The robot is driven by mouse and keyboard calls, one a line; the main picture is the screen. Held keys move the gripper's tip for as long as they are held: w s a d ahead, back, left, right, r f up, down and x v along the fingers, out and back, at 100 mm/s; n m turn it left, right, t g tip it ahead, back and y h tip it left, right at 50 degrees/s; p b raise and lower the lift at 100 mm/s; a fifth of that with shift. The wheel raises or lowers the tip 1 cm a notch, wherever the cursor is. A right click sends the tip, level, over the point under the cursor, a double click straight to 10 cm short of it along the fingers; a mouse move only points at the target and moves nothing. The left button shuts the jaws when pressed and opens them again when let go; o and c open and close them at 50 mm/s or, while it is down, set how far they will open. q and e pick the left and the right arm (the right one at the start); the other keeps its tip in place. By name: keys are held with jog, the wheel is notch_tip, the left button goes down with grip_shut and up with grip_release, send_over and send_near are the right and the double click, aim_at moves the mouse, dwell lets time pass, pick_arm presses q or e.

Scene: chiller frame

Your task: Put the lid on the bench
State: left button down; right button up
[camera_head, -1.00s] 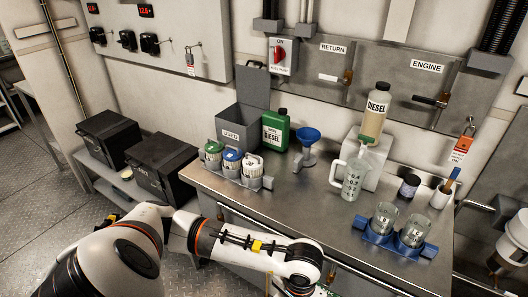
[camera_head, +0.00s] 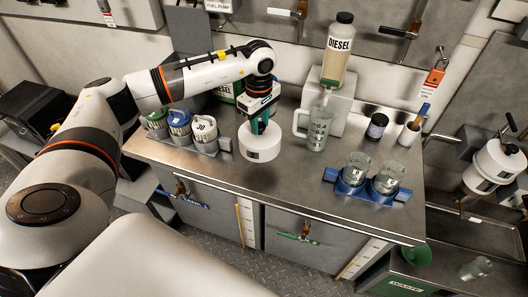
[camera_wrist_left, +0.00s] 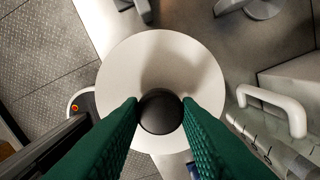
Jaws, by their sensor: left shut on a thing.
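The lid (camera_head: 262,146) is a thick white disc with a dark round knob. My left gripper (camera_head: 259,125) is shut on the knob and holds the lid roughly level. In the left wrist view the green fingers close on the knob from both sides, and the lid (camera_wrist_left: 160,62) shows below them. The steel bench (camera_head: 290,187) is under the lid, near its front edge. The floor shows past one side of the lid in the wrist view. I cannot tell whether the lid touches the bench. My right gripper is not in view.
Several small jars in a rack (camera_head: 203,133) stand left of the lid. A clear measuring jug (camera_head: 319,128) stands close on its right. Beakers in a blue holder (camera_head: 352,179) are further right. Bare bench top lies between the lid and the beakers.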

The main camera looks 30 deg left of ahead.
aim_at(260, 135)
pick_arm(q)
jog(key=f, duration=0.2)
jog(key=f+p, duration=0.1)
jog(key=f, duration=0.1)
jog(key=shift+s+f, duration=0.1)
jog(key=shift+s, duration=0.15)
jog(key=shift+w+f, duration=0.1)
jog(key=shift+f, duration=0.55)
notch_tip(260, 135, down, 3)
jog(key=shift+f+p, duration=0.15)
jog(key=shift+p, duration=0.35)
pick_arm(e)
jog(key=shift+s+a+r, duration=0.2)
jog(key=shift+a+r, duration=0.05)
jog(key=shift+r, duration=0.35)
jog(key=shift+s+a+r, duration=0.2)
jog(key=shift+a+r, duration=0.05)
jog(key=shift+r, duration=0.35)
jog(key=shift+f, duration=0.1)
pick_arm(q)
jog(key=c, duration=1.5)
grip_release()
jog(key=shift+f, duration=0.1)
jog(key=o, duration=0.4)
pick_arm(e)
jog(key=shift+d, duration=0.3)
